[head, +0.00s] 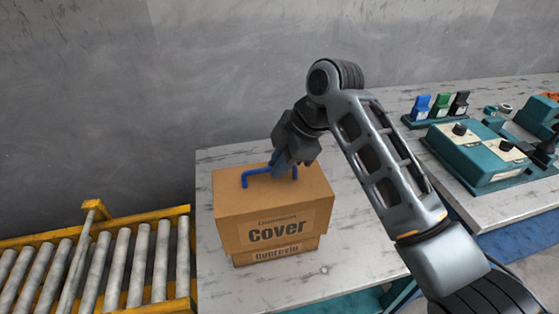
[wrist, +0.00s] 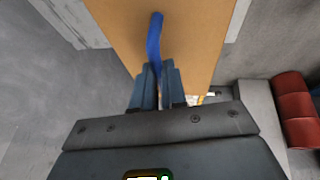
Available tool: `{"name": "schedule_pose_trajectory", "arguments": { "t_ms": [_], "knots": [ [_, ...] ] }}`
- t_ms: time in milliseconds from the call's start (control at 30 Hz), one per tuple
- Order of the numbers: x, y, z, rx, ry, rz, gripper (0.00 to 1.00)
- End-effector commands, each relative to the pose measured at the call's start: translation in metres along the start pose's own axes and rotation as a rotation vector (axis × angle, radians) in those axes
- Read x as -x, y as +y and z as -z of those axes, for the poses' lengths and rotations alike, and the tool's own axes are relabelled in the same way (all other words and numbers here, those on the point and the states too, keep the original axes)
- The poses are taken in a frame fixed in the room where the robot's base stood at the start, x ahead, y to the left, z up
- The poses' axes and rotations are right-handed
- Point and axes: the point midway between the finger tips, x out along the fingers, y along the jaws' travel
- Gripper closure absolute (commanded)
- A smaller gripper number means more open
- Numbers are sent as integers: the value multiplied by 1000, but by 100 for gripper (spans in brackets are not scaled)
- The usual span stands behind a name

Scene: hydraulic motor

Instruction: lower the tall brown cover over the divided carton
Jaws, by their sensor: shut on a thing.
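The tall brown cover (head: 275,211), labelled "Cover", sits over the divided carton (head: 277,252) on the white marbled table. Only a low strip of the carton shows beneath the cover's lower edge, with a partly hidden label. The carton's dividers are hidden. A blue handle (head: 257,176) stands on the cover's top. My gripper (head: 283,172) is above the cover, shut on this handle. In the wrist view my gripper's fingers (wrist: 157,75) close on the blue handle (wrist: 154,38) over the cover's brown top (wrist: 190,30).
A yellow-framed roller conveyor (head: 110,255) stands left of the table. To the right are a teal box with black knobs (head: 475,155) and a stand with blue, green and black pieces (head: 440,108). Table surface is bare around the carton. Red rounded objects (wrist: 295,105) show in the wrist view.

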Motion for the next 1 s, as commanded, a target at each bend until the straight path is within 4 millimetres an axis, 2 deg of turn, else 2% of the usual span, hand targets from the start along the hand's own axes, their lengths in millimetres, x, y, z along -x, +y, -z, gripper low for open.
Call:
{"name": "schedule_pose_trajectory", "arguments": {
  "t_ms": [1000],
  "knots": [
    [-34, -8, -14, 0, 0, 0, 100]
  ]
}}
